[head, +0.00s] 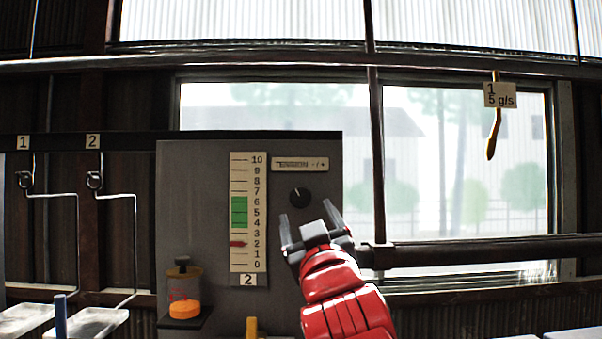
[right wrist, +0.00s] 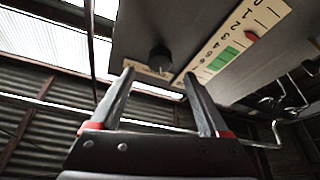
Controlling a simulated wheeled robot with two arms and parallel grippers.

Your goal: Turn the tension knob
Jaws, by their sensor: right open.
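The tension knob (head: 299,197) is a small black round knob with a pale pointer mark, on the grey panel (head: 200,200) under a small label plate (head: 300,164). Left of it a vertical 0 to 10 scale (head: 247,250) has a green band at about 4 to 6 and a red marker (head: 237,244) near 2. My right gripper (head: 308,219) is open and empty, just below and right of the knob, apart from it. In the right wrist view the knob (right wrist: 160,58) lies beyond the two open fingertips (right wrist: 158,80). My left gripper is not in view.
A jar with orange contents (head: 184,300) stands on a small ledge at the panel's lower left. Wire hooks with tags 1 and 2 (head: 93,142) hang at the left above pale trays. A dark horizontal bar (head: 470,250) runs right of my right gripper. A tagged yellow hook (head: 493,135) hangs at upper right.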

